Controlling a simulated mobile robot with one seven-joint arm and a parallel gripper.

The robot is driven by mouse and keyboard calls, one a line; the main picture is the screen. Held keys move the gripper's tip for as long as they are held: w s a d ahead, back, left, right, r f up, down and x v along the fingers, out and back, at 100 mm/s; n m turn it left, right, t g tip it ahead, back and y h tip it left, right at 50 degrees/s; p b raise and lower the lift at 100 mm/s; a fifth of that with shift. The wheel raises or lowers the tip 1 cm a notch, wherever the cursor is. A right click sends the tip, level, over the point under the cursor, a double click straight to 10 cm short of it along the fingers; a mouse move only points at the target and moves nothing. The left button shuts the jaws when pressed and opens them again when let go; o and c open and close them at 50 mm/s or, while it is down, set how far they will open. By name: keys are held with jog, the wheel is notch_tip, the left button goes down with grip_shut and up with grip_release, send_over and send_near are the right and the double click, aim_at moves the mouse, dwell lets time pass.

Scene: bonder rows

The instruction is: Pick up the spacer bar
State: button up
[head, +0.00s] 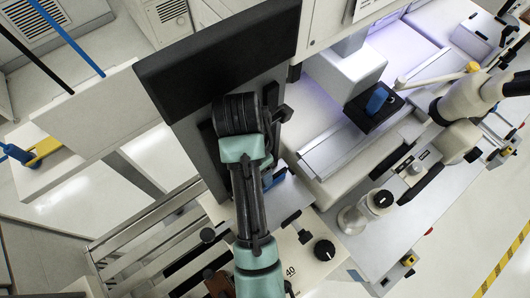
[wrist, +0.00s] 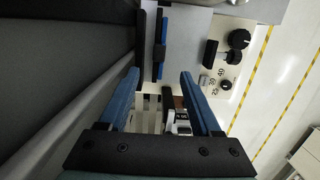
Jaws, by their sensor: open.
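In the wrist view, my gripper (wrist: 158,76) is open, with its two blue fingers apart and nothing between their tips. A narrow blue bar with a dark part beside it (wrist: 162,42) lies on a light grey surface beyond the fingertips, roughly in line with the gap. It may be the spacer bar, but I cannot tell for sure. A small blue patch (head: 277,180) beside my arm in the head view may be the same piece. The gripper's fingers are mostly hidden by my arm in the head view.
A large dark panel (head: 215,65) stands close beside my arm; it fills the left of the wrist view. A cream control panel with black knobs (wrist: 238,39) lies to the right. A machine with a blue-handled black block (head: 375,103) stands further right. Open floor (head: 455,245) lies at lower right.

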jog(key=f, duration=0.7)
jog(key=shift+d, duration=0.4)
jog(key=shift+w+d+f+p, duration=0.15)
jog(key=shift+f+p, duration=0.1)
jog(key=shift+f, duration=0.7)
jog(key=shift+w+f+p, duration=0.2)
jog(key=shift+f+p, duration=0.05)
jog(key=shift+f, duration=0.65)
jog(key=shift+w+d+f+p, duration=0.15)
jog(key=shift+f+p, duration=0.1)
jog(key=shift+f, duration=0.7)
jog(key=shift+a, duration=0.1)
grip_shut()
